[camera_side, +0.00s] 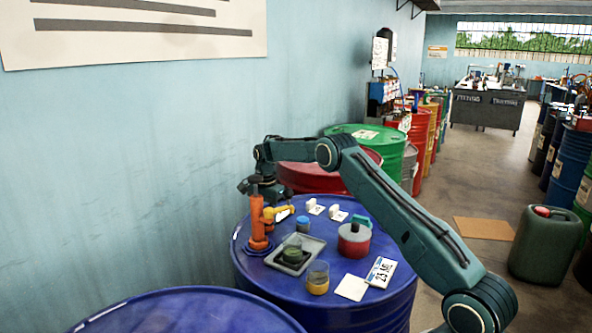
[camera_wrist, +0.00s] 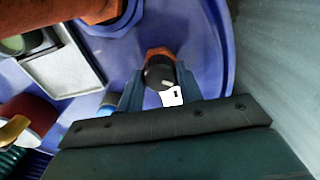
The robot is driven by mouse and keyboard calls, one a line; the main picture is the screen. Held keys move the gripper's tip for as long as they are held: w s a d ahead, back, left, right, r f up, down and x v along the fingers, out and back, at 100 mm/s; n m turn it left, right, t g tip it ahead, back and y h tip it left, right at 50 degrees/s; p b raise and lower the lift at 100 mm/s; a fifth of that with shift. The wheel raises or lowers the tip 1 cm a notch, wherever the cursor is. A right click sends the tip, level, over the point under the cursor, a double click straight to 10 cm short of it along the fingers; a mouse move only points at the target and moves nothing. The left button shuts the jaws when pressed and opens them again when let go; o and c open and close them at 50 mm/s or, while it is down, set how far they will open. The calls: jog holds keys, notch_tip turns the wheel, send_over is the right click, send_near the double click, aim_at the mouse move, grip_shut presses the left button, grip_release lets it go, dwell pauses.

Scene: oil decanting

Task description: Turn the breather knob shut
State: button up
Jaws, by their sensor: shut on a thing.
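The breather knob (camera_wrist: 158,76) is a dark round knob on an orange hex base, on the blue drum top (camera_wrist: 214,50) in the wrist view. A pale mark shows on the knob's face, and a white tag with a black mark (camera_wrist: 172,97) sits at its near side. My gripper (camera_wrist: 158,82) has one finger on each side of the knob and is shut on it. In the side view my gripper (camera_side: 262,190) points down at the far back of the blue drum (camera_side: 330,305), behind the orange pump (camera_side: 257,222). The knob cannot be made out there.
The pump's orange spout (camera_side: 279,211) is close to my gripper. A grey tray (camera_side: 312,245) with a dark jar, a glass of yellow oil (camera_side: 317,278), a red can (camera_side: 354,244), a blue cap (camera_side: 303,224) and white cards share the drum top. The wall stands close behind.

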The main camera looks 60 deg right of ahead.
jog(key=shift+n, duration=2.1)
jog(key=o, duration=1)
jog(key=shift+m, duration=0.4)
